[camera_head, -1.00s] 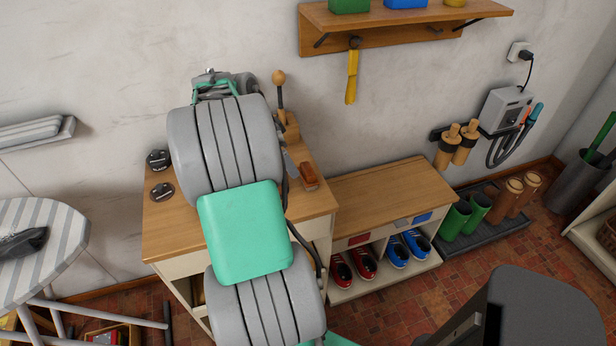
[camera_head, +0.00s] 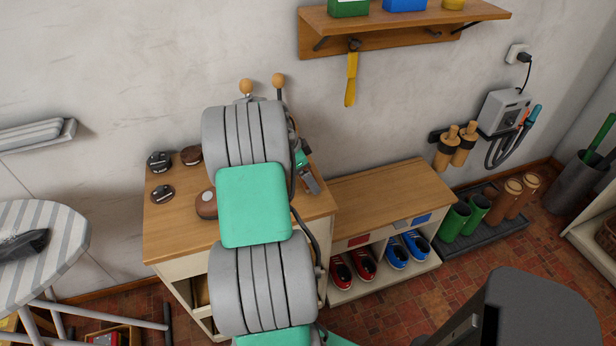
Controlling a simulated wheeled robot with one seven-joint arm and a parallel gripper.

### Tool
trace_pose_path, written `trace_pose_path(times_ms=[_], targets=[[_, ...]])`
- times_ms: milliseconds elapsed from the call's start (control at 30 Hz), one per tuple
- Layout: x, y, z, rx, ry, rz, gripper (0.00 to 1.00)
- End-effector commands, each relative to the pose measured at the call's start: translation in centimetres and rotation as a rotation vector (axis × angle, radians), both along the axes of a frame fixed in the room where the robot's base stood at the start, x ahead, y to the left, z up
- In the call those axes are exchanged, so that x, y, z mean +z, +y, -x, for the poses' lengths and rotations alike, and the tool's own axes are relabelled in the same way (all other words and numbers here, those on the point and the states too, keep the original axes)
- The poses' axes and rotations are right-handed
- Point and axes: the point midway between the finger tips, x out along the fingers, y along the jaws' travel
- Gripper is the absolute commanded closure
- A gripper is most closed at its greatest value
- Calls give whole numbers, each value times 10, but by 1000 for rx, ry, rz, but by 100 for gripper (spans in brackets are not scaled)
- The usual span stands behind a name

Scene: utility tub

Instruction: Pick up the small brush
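My gripper (camera_head: 309,180) is low over the right side of the wooden cabinet top (camera_head: 178,232), partly hidden behind my arm. Only a bit of its green body and a grey finger part show, so I cannot tell whether it is open or shut. The small reddish-brown brush seen there a second ago is not clearly visible; the gripper covers that spot. A brown oval object (camera_head: 206,204), possibly another brush, lies left of my arm, partly hidden by it.
Two wooden knobs (camera_head: 247,86) stand at the back. A lower shoe bench (camera_head: 385,195) is to the right; a wall shelf (camera_head: 400,25) hangs above.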

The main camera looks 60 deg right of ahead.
Motion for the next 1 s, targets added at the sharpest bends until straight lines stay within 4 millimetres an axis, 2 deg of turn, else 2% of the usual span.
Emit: trace_pose_path(times_ms=[67, 667, 1000], targets=[[0, 0, 0, 0, 0, 0, 16], [1, 0, 0, 1, 0, 0, 65], [5, 0, -1, 0, -1, 2, 67]])
